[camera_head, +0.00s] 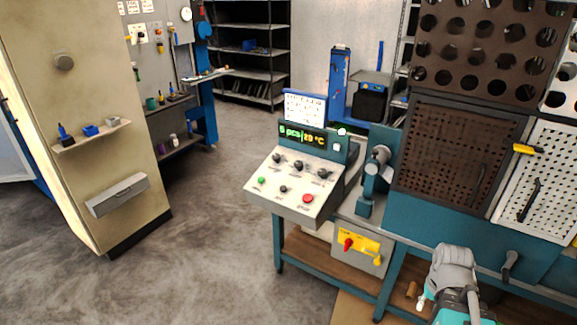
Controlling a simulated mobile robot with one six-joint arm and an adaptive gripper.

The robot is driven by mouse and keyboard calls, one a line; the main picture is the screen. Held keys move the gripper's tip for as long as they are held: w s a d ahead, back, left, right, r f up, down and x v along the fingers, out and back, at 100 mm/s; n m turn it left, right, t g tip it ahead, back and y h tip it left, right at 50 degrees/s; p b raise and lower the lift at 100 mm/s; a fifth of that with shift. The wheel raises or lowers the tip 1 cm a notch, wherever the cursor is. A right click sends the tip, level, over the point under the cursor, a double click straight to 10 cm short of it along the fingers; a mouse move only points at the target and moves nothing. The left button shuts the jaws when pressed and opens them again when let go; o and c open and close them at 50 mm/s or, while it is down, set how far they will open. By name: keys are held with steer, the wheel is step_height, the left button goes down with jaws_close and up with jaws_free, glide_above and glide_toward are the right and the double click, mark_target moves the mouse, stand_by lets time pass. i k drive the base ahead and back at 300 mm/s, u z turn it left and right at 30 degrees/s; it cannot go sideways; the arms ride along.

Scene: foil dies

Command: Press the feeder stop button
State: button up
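Several dark knobs form a row above. The labels are too small to read, so I cannot tell which one is feeder stop. Part of my arm shows at the bottom right, well apart from the console; my gripper is not in view.
A teal machine (375,172) stands right of the console, beside dark perforated panels (458,150). A yellow-fronted box with a red switch (349,245) hangs below. A beige cabinet (95,120) stands at left. The grey floor (205,240) before the console is clear.

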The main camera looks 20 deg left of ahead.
mark_target(308, 197)
steer(key=u, duration=0.85)
